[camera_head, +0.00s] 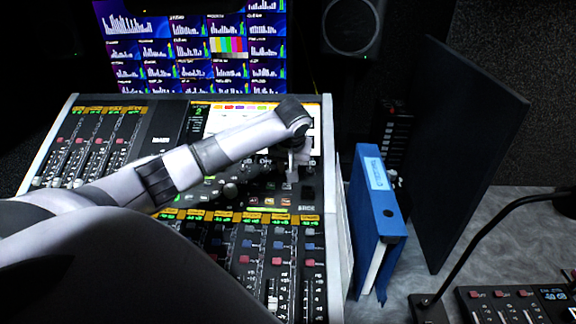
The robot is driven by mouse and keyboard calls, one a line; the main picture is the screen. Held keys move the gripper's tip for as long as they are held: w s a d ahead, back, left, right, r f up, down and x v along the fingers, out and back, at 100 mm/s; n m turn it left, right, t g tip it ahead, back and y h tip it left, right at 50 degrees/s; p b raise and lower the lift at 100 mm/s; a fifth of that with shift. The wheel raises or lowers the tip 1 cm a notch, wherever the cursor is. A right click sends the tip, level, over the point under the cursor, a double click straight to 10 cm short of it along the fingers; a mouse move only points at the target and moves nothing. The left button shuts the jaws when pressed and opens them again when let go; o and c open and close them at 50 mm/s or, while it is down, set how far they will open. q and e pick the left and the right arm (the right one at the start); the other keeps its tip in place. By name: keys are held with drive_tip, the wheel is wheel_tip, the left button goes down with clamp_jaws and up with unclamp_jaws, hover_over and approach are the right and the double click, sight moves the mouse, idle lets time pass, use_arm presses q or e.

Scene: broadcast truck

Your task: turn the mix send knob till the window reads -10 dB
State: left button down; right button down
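The mixing console (334,210) fills the middle of the view, its panel sloping towards me. My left arm reaches across it from the lower left. My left gripper (291,176) points down at the upper right part of the panel, close over the controls there. Its fingers are small and dark in the view, so I cannot tell whether they are open, shut or touching a knob. A round dark knob (230,190) shows just below my forearm. I cannot make out which knob is the mix send knob. A small lit window (555,296) at the lower right is too small to read surely.
A blue binder (374,215) stands just right of the console, with a dark upright panel (462,150) behind it. A smaller control box (515,305) and a thin black gooseneck stand at the lower right. Screens (200,50) and a speaker (350,25) are at the back.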

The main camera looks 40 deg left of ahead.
use_arm(q)
drive_tip(key=shift+m, duration=1.4)
drive_tip(key=c, duration=1)
unclamp_jaws()
drive_tip(key=shift+r, duration=0.1)
drive_tip(key=v, duration=0.7)
drive_tip(key=shift+s, duration=0.15)
drive_tip(key=shift+d, duration=0.1)
